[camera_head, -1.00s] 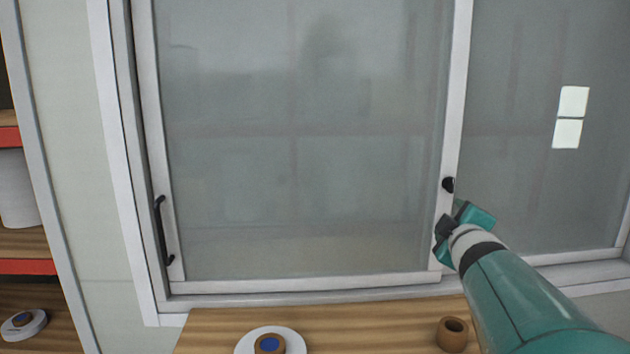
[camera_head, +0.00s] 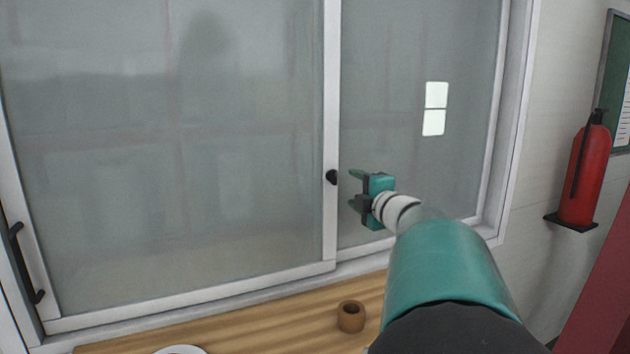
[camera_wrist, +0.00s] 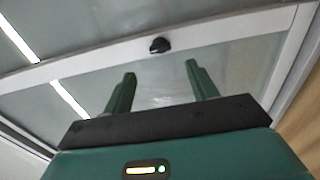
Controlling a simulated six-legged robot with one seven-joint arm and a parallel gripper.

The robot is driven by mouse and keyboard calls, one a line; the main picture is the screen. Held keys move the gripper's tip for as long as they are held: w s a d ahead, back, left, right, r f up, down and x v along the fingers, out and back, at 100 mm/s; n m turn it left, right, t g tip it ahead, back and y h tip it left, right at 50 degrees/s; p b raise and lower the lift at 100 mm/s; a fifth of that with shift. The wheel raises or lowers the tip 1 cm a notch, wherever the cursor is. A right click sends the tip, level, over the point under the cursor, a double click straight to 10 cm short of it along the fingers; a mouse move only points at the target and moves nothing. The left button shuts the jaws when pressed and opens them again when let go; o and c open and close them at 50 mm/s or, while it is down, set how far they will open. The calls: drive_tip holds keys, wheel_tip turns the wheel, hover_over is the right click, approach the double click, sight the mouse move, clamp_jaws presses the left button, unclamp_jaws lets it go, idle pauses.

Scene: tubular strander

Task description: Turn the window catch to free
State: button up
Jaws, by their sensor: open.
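The window catch (camera_head: 332,177) is a small black knob on the white middle stile of the sliding window (camera_head: 331,90). In the wrist view the catch (camera_wrist: 160,45) sits ahead of the fingertips, roughly between their lines. My gripper (camera_head: 352,190) is open and empty, to the right of the catch and apart from it. Its two green fingers also show spread in the wrist view (camera_wrist: 160,72). A black pull handle (camera_head: 24,262) is on the window's left frame.
A wooden ledge (camera_head: 250,315) runs below the window with a small brown ring-shaped pot (camera_head: 351,316) and a partly seen white disc (camera_head: 180,350). A red fire extinguisher (camera_head: 585,172) stands on a wall bracket at right. The space before the glass is clear.

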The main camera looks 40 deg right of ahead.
sight(336, 178)
drive_tip(key=x, duration=0.9)
drive_tip(key=c, duration=1)
